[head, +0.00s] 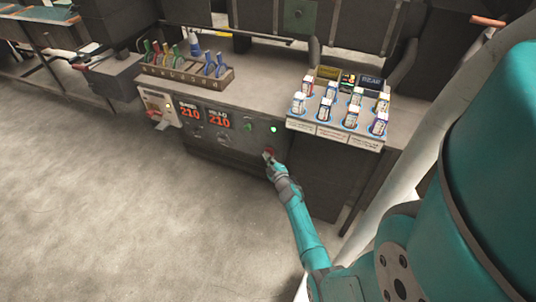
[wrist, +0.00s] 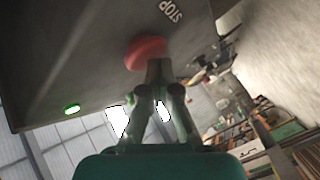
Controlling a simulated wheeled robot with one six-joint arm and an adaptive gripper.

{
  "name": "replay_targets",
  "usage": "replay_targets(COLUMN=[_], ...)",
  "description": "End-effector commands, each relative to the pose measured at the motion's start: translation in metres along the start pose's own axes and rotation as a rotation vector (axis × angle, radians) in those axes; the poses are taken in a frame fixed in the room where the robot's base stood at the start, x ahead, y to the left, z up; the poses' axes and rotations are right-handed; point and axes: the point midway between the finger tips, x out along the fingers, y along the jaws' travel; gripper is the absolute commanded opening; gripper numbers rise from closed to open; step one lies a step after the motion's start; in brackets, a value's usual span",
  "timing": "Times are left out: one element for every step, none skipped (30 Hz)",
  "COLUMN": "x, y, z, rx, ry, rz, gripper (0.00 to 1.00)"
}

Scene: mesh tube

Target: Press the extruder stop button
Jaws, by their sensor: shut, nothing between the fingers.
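The extruder stop button is a red mushroom button (wrist: 146,51) on the dark front panel in the wrist view, with the word STOP (wrist: 172,10) printed beside it. My gripper (wrist: 160,66) is shut and empty, with its fingertips at the edge of the button. I cannot tell whether they touch it or press it in. In the head view my gripper (head: 268,156) is at the panel front, and a bit of the red button (head: 271,151) shows at its tips.
A lit green lamp (head: 273,129) sits above the button on the panel. To the left are two red displays (head: 218,119) and a white switch box (head: 158,107). A bottle tray (head: 335,132) and a tool rack (head: 184,80) stand on top. The floor in front is clear.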

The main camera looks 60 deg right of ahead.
Motion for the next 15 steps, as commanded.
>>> replay_targets(x=[0.0005, 0.0007, 0.0010, 0.0013, 0.0015, 0.0018, 0.0021, 0.0023, 0.0027, 0.0029, 0.0032, 0.0035, 0.0037, 0.0036, 0.0036], y=[0.0007, 0.0010, 0.0012, 0.0014, 0.0016, 0.0019, 0.0021, 0.0023, 0.0026, 0.0028, 0.0030, 0.0032, 0.0034, 0.0033, 0.0032], z=[0.0008, 0.0010, 0.0012, 0.0013, 0.0014, 0.0016, 0.0017, 0.0019, 0.0020, 0.0021, 0.0023, 0.0024, 0.0026, 0.0025, 0.0024], rx=[0.000, 0.000, 0.000, 0.000, 0.000, 0.000, 0.000, 0.000, 0.000, 0.000, 0.000, 0.000, 0.000, 0.000, 0.000], ry=[-0.001, -0.001, -0.001, -0.001, -0.001, -0.001, -0.001, -0.001, -0.001, -0.001, -0.001, -0.001, -0.001, -0.001, -0.001], rz=[0.001, 0.001, 0.001, 0.001, 0.001, 0.001, 0.001, 0.001, 0.001, 0.001, 0.001, 0.001, 0.001, 0.001, 0.001], gripper=[0.00, 0.00, 0.00, 0.00, 0.00, 0.00, 0.00, 0.00, 0.00, 0.00, 0.00, 0.00, 0.00, 0.00, 0.00])
